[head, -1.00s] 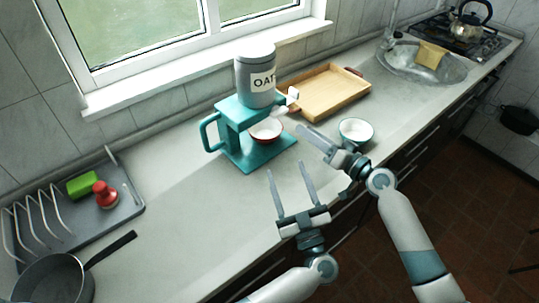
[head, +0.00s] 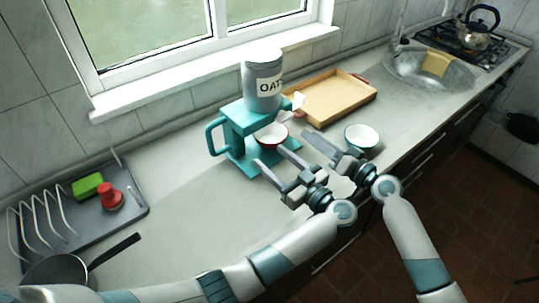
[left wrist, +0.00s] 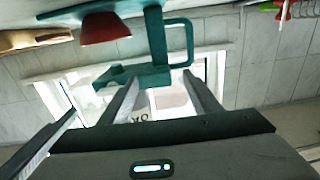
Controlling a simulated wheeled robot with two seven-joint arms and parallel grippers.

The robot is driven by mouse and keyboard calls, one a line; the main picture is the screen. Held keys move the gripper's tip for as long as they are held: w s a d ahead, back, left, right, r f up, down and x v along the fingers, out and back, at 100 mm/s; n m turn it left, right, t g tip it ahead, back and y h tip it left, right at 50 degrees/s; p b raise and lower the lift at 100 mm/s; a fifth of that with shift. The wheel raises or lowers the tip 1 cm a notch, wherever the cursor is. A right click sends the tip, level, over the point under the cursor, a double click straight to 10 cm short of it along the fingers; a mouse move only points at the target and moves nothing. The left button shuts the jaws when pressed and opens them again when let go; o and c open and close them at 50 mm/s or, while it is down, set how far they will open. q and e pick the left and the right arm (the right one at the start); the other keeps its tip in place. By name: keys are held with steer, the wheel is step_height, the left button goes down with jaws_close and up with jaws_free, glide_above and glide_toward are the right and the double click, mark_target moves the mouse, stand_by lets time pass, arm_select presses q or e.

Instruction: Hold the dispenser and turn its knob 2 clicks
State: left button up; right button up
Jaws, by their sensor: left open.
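The teal dispenser (head: 241,125) stands on the counter with a grey canister (head: 263,82) marked with "OAT" letters on top. A red bowl with a white inside (head: 271,135) sits in the dispenser. My left gripper (head: 270,157) is open and empty, just in front of the dispenser's base. The left wrist view shows the dispenser (left wrist: 150,72) upside down beyond my parted fingers. My right gripper (head: 318,146) is right of the left one; its finger gap is unclear.
A wooden tray (head: 335,98) lies behind, right of the dispenser. A teal-rimmed bowl (head: 361,138) stands beside my right gripper. The sink (head: 410,70) is far right. A rack tray (head: 128,205) with a green sponge (head: 88,186) and a pan (head: 58,268) are left.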

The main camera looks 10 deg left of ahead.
mark_target(253, 113)
arm_select(q)
steer(key=shift+a, duration=0.1)
steer(key=x, duration=1.7)
steer(key=shift+w+a, duration=0.1)
